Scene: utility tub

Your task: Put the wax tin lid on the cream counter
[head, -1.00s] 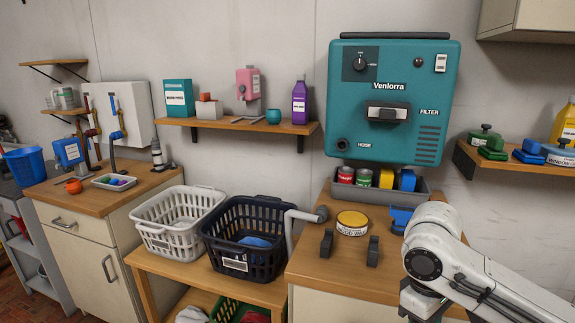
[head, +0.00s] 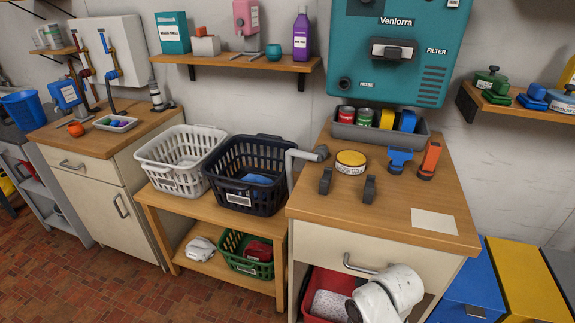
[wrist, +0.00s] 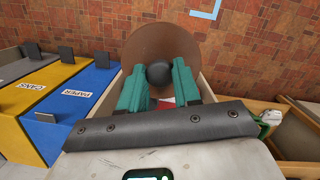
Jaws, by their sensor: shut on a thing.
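In the wrist view my gripper (wrist: 158,88), with green finger pads, is shut on the dark round knob of a brown disc-shaped lid (wrist: 158,38). The knob sits between the pads, and the disc spreads out beyond them. In the head view my arm is low in front of the right counter; the gripper and lid are hidden there. A yellow tin (head: 351,158) labelled as wax stands on the right counter's wooden top (head: 395,205). That counter has a cream front (head: 320,240); the left counter (head: 105,190) is cream-fronted too.
Two dark hooks, a blue clip (head: 398,160), an orange tool (head: 429,160) and a white sheet (head: 434,221) are on the right counter. A red tub (head: 325,290) sits low in its front. Blue (head: 470,285) and yellow (head: 530,280) bins stand to the right. The wood around the sheet is clear.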

